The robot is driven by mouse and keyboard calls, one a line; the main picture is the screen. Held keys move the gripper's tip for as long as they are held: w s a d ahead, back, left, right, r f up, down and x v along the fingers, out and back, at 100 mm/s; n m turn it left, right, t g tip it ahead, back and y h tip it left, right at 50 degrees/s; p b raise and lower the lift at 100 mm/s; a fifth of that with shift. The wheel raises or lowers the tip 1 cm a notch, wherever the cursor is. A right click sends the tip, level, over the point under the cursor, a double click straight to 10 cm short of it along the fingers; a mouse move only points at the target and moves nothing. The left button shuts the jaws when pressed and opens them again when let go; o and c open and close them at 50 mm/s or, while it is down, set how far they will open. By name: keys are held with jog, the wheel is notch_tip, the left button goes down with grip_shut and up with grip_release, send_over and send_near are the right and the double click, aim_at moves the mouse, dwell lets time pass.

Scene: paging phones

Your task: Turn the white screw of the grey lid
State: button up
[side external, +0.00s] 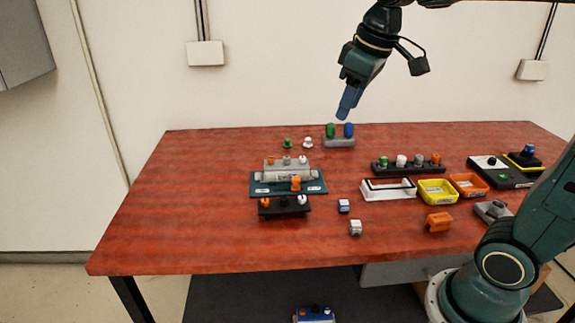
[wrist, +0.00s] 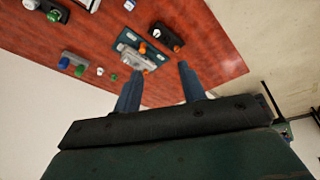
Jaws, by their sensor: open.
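A light grey piece (side external: 275,167) stands on a dark teal board (side external: 318,188) left of the table's middle. Small orange, grey and white knobs stand along its top. The white knob (side external: 303,159) is at its right end and looks like the white screw, though it is too small to be sure. The grey piece (wrist: 133,57) also shows in the wrist view, beyond my fingers. My gripper (side external: 346,112) is high above the back of the table, pointing down, well apart from the grey piece. In the wrist view its two fingers (wrist: 160,70) are spread with nothing between them.
A grey block (side external: 339,142) with green and blue knobs stands beneath my gripper. A dark bar (side external: 379,169) with several knobs, a yellow tray (side external: 437,199) and an orange tray (side external: 468,190) are at the right. The table's left side is clear.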

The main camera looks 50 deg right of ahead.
jog(key=w+d+g, duration=0.1)
jog(key=w+d, duration=0.3)
jog(key=w, duration=0.4)
jog(key=n+g, duration=0.3)
jog(key=n, duration=0.1)
send_over(302, 157)
notch_tip(302, 157, down, 12)
jog(key=shift+d+f, duration=0.1)
jog(key=shift+f, duration=0.1)
jog(key=shift+f, duration=0.15)
notch_tip(302, 157, down, 14)
jog(key=shift+r, duration=0.25)
grip_shut()
